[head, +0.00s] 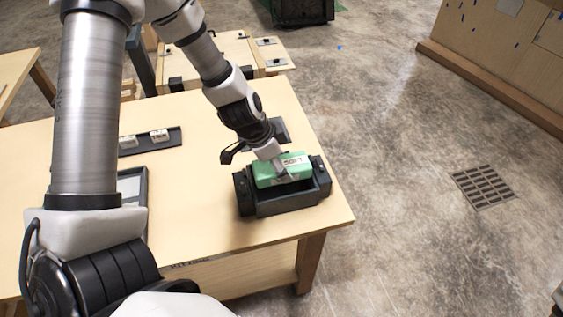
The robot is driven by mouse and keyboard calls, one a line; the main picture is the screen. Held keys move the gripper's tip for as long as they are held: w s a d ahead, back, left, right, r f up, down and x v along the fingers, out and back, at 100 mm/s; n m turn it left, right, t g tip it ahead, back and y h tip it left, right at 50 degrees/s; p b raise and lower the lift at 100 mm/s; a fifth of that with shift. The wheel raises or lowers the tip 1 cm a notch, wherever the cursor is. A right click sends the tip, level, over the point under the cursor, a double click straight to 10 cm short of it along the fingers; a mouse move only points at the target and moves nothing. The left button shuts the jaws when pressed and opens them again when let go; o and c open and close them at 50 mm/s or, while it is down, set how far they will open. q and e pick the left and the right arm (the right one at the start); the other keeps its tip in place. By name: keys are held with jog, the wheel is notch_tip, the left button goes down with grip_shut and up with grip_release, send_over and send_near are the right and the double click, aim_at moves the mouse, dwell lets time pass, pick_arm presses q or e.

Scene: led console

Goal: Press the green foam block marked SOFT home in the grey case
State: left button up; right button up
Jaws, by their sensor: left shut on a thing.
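The green foam block (265,179) with a white label that reads SOFT sits in the mouth of the dark grey case (285,205). Its top stands above the case's front wall. The case rests on the table near its right front corner. My left gripper (279,168) comes down from above onto the block. It is shut, and its fingers are at the block's top and front, partly covering the label. How deep the block sits inside the case is hidden by the front wall. My right gripper is out of view.
The wooden table (205,225) has free room left of the case. A dark tray (150,142) with small white pieces lies toward the back, and a grey-framed panel (133,187) lies at left. A floor grate (482,187) is off to the right.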

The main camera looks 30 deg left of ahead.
pick_arm(q)
jog(key=shift+f, duration=0.15)
jog(key=shift+f+b, duration=3.35)
jog(key=shift+f, duration=0.05)
jog(key=o, duration=0.9)
jog(key=shift+o, duration=0.2)
jog(key=shift+r, duration=0.1)
